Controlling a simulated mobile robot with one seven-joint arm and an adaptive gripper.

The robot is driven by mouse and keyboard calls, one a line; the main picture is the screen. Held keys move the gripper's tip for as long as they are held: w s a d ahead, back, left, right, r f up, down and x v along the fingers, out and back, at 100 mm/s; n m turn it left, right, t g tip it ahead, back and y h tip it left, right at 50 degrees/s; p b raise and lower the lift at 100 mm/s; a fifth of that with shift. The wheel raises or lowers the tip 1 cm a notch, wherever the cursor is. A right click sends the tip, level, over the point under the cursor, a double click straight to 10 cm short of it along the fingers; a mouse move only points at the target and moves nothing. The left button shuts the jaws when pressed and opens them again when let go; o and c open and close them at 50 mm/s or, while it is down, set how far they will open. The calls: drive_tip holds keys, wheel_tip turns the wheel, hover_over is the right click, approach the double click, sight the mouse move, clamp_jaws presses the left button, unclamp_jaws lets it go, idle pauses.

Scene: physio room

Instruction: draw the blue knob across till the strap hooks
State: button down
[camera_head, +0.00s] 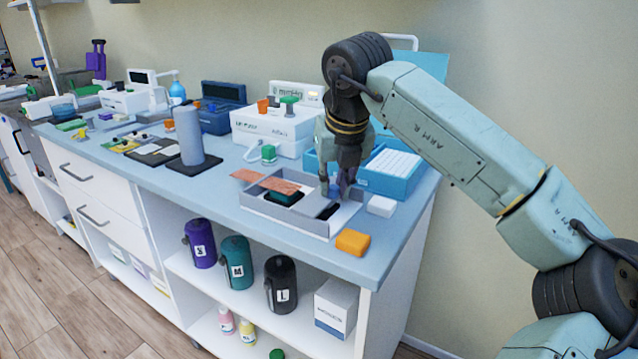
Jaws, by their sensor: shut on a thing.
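My gripper (342,187) points down over the right part of a shallow grey tray (290,222) on the blue worktop. It is shut on a small blue-violet piece, which looks like the blue knob (346,181); the dark fingers hide most of it. A reddish-orange strip (278,183) lies along the tray's back left, with one end past the rim; I cannot tell whether it is the strap. A dark green block (284,198) sits in the tray's left part, and a flat black piece (328,211) lies below my fingers. No hook can be made out.
A white block (381,206) and an orange block (352,242) stand right of the tray, near the worktop's edge. A grey cylinder (189,135) stands on the left.

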drive_tip(key=shift+s+d, duration=0.6)
drive_tip(key=shift+d, duration=0.25)
drive_tip(key=c, duration=1.5)
unclamp_jaws()
drive_tip(key=shift+s+d, duration=0.1)
drive_tip(key=v, duration=1.2)
